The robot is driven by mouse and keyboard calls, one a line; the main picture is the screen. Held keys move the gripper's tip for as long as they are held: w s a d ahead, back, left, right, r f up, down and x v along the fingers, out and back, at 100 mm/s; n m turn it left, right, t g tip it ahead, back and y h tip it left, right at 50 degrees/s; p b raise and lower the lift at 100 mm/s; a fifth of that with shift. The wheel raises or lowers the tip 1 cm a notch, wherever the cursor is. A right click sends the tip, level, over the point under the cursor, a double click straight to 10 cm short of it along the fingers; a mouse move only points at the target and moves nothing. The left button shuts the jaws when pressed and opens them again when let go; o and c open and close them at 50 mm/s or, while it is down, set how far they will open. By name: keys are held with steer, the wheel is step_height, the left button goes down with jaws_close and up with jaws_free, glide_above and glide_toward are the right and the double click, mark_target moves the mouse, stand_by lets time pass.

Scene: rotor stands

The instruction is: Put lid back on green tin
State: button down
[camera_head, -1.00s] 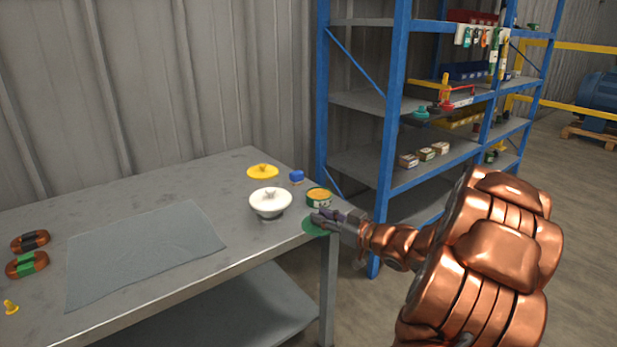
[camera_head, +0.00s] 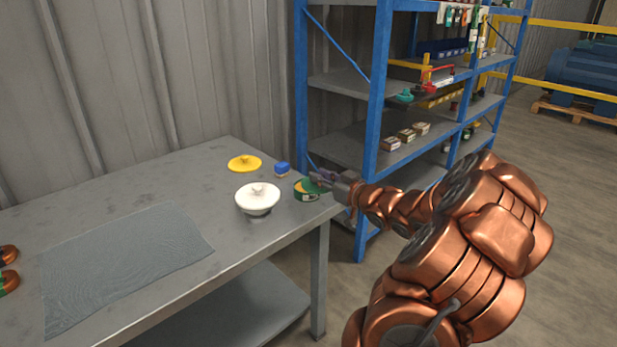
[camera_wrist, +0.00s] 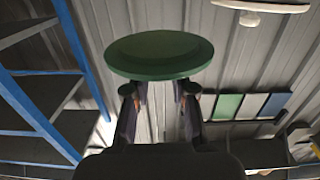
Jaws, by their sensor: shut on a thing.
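The green tin (camera_head: 305,196) stands near the right end of the grey table, a pale label on its side. My gripper (camera_head: 322,179) is at the tin's right, shut on the green lid (camera_head: 316,187). The lid is over or against the right part of the tin's top; part of the orange-yellow top still shows at the left. I cannot tell whether lid and tin touch. In the wrist view the round green lid (camera_wrist: 160,54) is between the fingertips (camera_wrist: 160,90), and the tin cannot be made out.
A yellow lid (camera_head: 244,163) and a blue block (camera_head: 282,169) lie behind. A grey cloth (camera_head: 125,262) covers the table's left part. A blue shelf rack (camera_head: 375,120) stands behind at the right.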

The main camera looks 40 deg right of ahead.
steer(key=w+d, duration=0.1)
steer(key=w, duration=0.1)
steer(key=w+d, duration=0.1)
steer(key=w, duration=0.2)
steer(key=w+d, duration=0.1)
steer(key=w, duration=0.1)
steer(key=shift+w+d+f, duration=0.15)
steer(key=shift+w+f, duration=0.25)
steer(key=shift+w+d+f, duration=0.1)
steer(key=shift+f, duration=0.25)
steer(key=shift+f+b, duration=0.35)
steer(key=shift+f, duration=1.05)
steer(key=shift+f, duration=0.1)
steer(key=shift+f, duration=0.3)
steer(key=shift+f, duration=0.15)
steer(key=c, duration=1)
jaws_free()
steer(key=shift+o, duration=0.2)
